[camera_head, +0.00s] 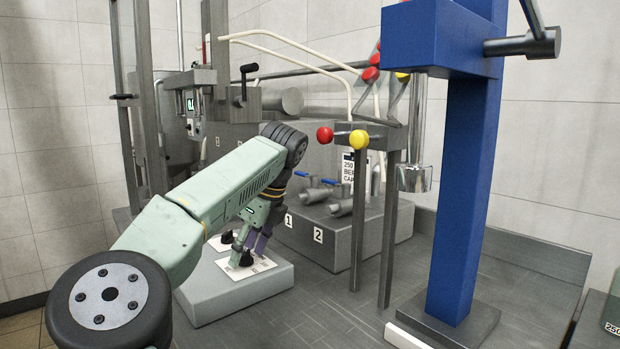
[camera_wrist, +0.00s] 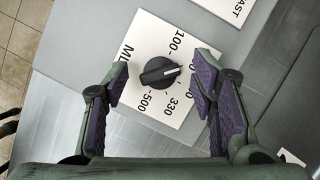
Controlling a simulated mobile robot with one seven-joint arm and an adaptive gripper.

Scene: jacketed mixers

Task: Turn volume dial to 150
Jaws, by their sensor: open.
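The volume dial is a round black knob (camera_wrist: 160,72) on a white plate (camera_wrist: 146,30) marked ML, 100, 330 and 500. Its white pointer mark faces right, between 100 and 330. Any number there is hidden or unclear beside the right finger. My gripper (camera_wrist: 163,80) is open, with one purple-padded finger on each side of the knob and gaps between them in the wrist view. In the head view my gripper (camera_head: 252,248) points down over the low grey box (camera_head: 238,296), its fingers partly hiding the plate.
A second white plate, its visible letters ending in AST (camera_wrist: 228,10), lies close by. A blue column (camera_head: 464,190), posts with red and yellow balls (camera_head: 359,139), and grey blocks with numbered valves (camera_head: 318,235) stand right of my arm.

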